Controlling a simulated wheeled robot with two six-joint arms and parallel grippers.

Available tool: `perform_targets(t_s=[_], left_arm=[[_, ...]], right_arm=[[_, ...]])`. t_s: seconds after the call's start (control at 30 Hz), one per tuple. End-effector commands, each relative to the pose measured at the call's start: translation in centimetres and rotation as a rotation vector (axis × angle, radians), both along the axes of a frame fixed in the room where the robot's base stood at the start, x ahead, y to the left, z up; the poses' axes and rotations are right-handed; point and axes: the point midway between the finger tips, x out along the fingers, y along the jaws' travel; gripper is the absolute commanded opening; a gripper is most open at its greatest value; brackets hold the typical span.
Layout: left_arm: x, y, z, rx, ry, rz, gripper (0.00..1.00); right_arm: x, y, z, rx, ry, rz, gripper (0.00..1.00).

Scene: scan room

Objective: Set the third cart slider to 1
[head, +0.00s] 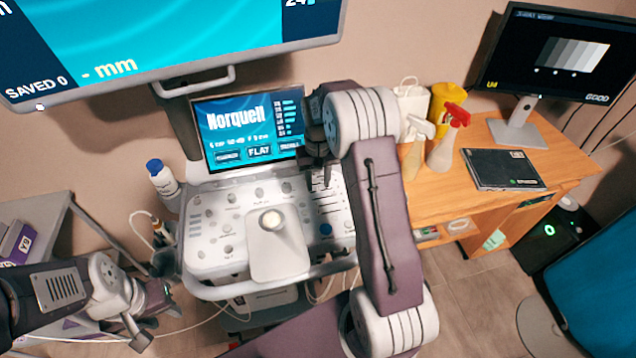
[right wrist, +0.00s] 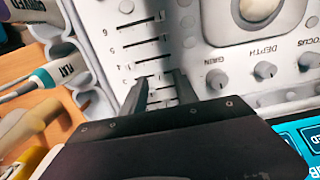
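The cart's control panel (head: 205,213) has a column of slider slots at its right side, partly behind my right arm. In the right wrist view the panel (right wrist: 215,63) appears upside down, with numbered horizontal slots. The third slider's slot (right wrist: 154,76) lies by my right fingertips. My right gripper (right wrist: 160,80) is open, its two dark fingers apart at either end of this slot. I cannot tell whether they touch a knob. Lower slots are partly hidden between the fingers. In the head view my right gripper (head: 318,160) is over the panel below the screen. My left gripper (head: 152,305) is low at the left, away from the panel.
The cart screen (head: 250,128) stands behind the panel, with a large monitor above. Spray bottles (head: 445,140) stand on the wooden desk (head: 440,195) at the right.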

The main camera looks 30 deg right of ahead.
Motion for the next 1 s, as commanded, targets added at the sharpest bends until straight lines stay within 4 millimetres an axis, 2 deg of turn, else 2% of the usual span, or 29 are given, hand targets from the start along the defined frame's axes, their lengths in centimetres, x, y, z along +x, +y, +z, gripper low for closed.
perform_targets(t_s=[0.2, 0.4, 0.9, 1.0], left_arm=[[0.0, 0.0, 0.5, 0.000, 0.000, 0.000, 0.36], [0.0, 0.0, 0.7, 0.000, 0.000, 0.000, 0.36], [0.0, 0.0, 0.7, 0.000, 0.000, 0.000, 0.36], [0.0, 0.0, 0.7, 0.000, 0.000, 0.000, 0.36]], right_arm=[[0.1, 0.0, 5.1, -0.002, -0.007, 0.000, 0.35], [0.0, 0.0, 7.8, -0.001, -0.003, 0.000, 0.35], [0.0, 0.0, 8.1, 0.000, -0.002, 0.000, 0.35], [-0.7, 0.8, 7.9, 0.000, -0.004, 0.013, 0.35]])
